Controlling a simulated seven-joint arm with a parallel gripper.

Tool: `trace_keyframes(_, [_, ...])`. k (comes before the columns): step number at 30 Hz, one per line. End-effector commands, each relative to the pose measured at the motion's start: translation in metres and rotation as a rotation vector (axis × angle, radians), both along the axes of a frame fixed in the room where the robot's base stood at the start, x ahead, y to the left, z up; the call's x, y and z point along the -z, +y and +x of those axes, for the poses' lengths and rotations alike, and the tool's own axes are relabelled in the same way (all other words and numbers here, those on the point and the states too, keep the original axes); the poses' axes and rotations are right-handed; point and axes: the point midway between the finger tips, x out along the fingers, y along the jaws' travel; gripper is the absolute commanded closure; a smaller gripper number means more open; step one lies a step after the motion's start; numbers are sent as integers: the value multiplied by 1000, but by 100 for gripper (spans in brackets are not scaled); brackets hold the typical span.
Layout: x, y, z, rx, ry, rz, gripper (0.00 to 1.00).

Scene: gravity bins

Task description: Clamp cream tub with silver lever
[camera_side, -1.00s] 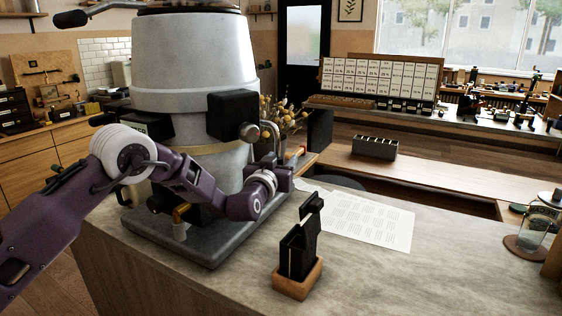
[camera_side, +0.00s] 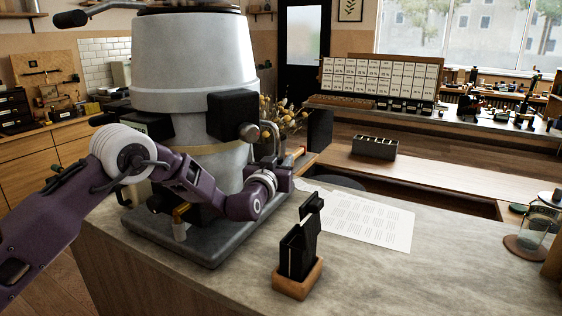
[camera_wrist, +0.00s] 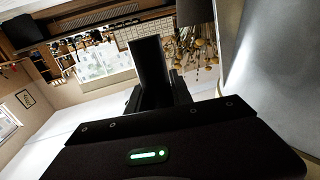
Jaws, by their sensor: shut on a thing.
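The cream tub (camera_side: 195,60) is a large pale vessel, wide above and narrower below, on a dark grey base at the left of the side view. Its pale wall fills the right of the wrist view (camera_wrist: 275,65). The silver lever (camera_side: 269,134) is a bent metal rod beside a black block on the tub's right side. My gripper (camera_side: 284,163) is shut at the lever's lower end, close to the tub. In the wrist view a dark finger (camera_wrist: 151,68) stands up from the gripper body. The exact contact is hidden by the gripper.
A black upright holder in a wooden tray (camera_side: 299,277) stands near the counter's front edge. A printed sheet (camera_side: 368,222) lies behind it. A glass jar (camera_side: 535,232) stands at the far right. The stone counter between sheet and jar is clear.

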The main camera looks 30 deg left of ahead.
Motion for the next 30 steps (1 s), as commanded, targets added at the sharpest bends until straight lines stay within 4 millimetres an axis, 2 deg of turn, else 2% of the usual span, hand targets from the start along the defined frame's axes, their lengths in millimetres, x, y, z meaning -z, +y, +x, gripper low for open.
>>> trace_keyframes(24, [0,1,-1,-2,6,1,100])
trace_keyframes(30, [2,-1,-23,0,207,2,100])
